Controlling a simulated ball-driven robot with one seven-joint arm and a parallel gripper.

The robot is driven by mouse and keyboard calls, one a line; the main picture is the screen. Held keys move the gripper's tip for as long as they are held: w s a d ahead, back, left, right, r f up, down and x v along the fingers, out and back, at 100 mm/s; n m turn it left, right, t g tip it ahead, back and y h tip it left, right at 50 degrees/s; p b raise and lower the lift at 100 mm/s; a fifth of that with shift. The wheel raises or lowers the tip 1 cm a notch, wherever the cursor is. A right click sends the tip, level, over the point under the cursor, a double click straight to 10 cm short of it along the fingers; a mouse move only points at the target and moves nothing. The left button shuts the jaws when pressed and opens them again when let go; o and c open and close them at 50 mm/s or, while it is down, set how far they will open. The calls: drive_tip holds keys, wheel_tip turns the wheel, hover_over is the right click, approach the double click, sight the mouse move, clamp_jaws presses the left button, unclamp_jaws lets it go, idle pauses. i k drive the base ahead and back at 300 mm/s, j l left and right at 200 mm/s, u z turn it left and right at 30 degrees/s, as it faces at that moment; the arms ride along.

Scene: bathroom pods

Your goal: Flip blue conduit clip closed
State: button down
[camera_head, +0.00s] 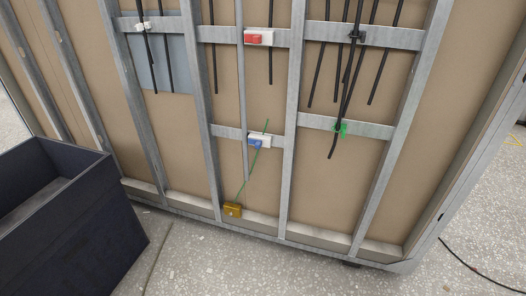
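The blue conduit clip (256,143) sits on a white base (265,140) on the lower cross rail of the wall frame, near the middle of the view. A thin green line (247,170) runs at a slant past the clip, down to a yellow-brown box (232,210) at the bottom rail. A grey vertical conduit (242,90) passes just left of the clip. The clip is too small to tell whether it is open or closed. My gripper is not in view.
A red clip (257,38) on a white base sits on the upper rail. A green clip (341,128) and a black clip (357,36) are at right, near hanging black cables. A dark open bin (75,225) stands at lower left. Speckled floor (300,275) in front is mostly clear.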

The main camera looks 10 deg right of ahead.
sight(258, 143)
drive_tip(key=i+j, duration=0.2)
drive_tip(key=j, duration=0.15)
drive_tip(key=j+z, duration=0.4)
drive_tip(key=j, duration=1.15)
drive_tip(key=i+j+z, duration=0.45)
drive_tip(key=i+j, duration=0.55)
drive_tip(key=i, duration=0.25)
drive_tip(key=i+j+z, duration=0.15)
drive_tip(key=i, duration=0.25)
